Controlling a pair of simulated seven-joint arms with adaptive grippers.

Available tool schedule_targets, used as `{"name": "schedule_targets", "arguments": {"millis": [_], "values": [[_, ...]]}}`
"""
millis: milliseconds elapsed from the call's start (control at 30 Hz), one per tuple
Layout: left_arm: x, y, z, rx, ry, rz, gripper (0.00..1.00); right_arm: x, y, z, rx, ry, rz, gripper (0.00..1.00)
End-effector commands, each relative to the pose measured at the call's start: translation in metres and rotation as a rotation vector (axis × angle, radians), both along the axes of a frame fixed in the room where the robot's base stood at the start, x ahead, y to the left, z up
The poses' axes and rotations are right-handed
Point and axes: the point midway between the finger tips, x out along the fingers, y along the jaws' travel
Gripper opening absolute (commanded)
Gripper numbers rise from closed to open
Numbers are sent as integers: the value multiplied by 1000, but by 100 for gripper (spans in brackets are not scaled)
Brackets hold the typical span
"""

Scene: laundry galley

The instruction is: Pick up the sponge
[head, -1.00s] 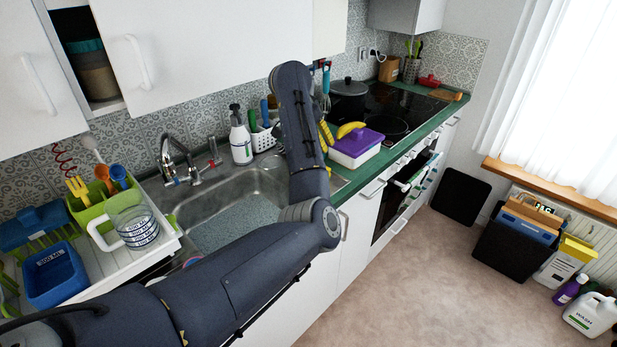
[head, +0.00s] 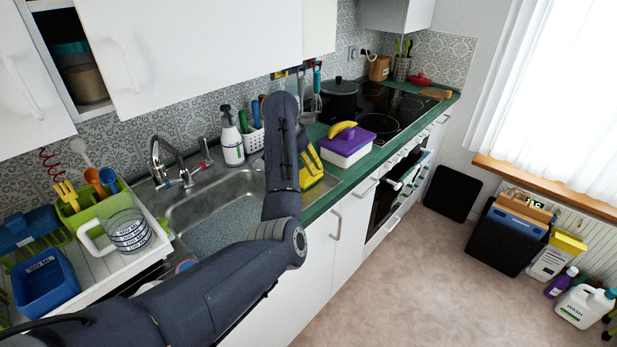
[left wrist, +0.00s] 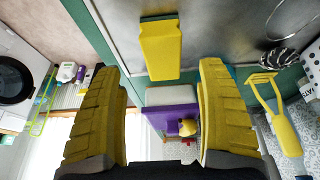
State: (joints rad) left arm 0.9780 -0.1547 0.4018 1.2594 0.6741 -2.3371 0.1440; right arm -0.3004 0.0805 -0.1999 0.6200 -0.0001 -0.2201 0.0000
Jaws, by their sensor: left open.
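The sponge (left wrist: 160,50), a yellow block with a green layer at one end, shows in the left wrist view. It lies at the sink's metal edge beside the green worktop, ahead of my left gripper (left wrist: 160,112) and roughly in line with the gap between its fingers. The two ribbed yellow fingers are wide apart with nothing gripped between them. In the head view my left gripper (head: 308,158) is over the right end of the sink, partly hidden by my forearm. Yellow shows just below it there, but I cannot clearly separate sponge from fingers. My right gripper is not in view.
A white box with a purple lid (head: 346,138) and a banana (head: 341,128) on top stands right of my gripper. A spray bottle (head: 231,140) and white utensil holder (head: 252,141) stand behind the sink (head: 215,220). A measuring jug (head: 128,232) is at left.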

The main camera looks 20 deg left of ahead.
Motion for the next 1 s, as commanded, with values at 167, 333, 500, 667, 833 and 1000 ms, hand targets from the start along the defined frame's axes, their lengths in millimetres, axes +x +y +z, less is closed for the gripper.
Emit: {"name": "schedule_targets", "arguments": {"millis": [167, 333, 500, 667, 833, 1000], "values": [[6, -3, -18, 2, 1, 0, 74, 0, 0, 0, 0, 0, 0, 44], [9, -4, -24, 1, 0, 0, 74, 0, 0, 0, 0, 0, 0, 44], [13, -4, -35, 2, 2, 0, 74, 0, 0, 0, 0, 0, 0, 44], [21, -5, -54, 3, 3, 0, 74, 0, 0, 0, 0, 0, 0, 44], [27, -9, -68, 1, 2, 0, 74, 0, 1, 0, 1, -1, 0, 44], [29, -9, -72, 1, 0, 0, 74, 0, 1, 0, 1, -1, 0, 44]]}}
